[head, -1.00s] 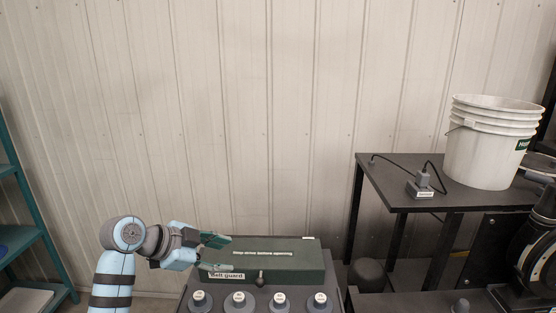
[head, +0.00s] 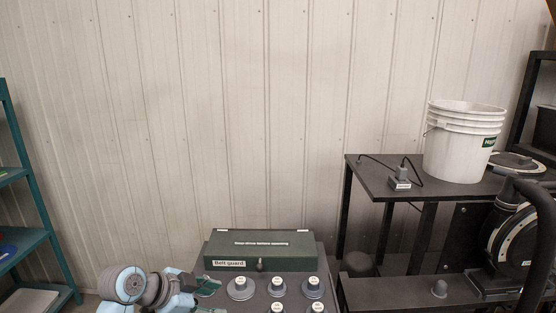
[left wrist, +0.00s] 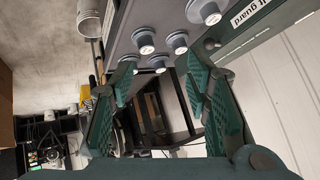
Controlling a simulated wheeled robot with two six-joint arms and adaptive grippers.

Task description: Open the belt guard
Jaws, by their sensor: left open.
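The belt guard (head: 225,257) is a dark green box with a "Belt guard" label on its front, standing at the back of a grey bench. Its lid (head: 290,238) looks shut, and a small dark knob (head: 259,265) sits at its front. Part of the guard with its label also shows at the upper right of the left wrist view (left wrist: 284,34). My left gripper (head: 208,297) is low at the bench's left side, in front of the guard and apart from it. In the left wrist view its green fingers (left wrist: 162,82) are spread with nothing between them. My right gripper is not in view.
Several grey knobs with white tops (head: 276,286) stand on the bench in front of the guard. A black table (head: 376,181) with a white bucket (head: 460,148) and a plug on a small box (head: 399,180) is on the right. A teal shelf (head: 34,205) is at the left.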

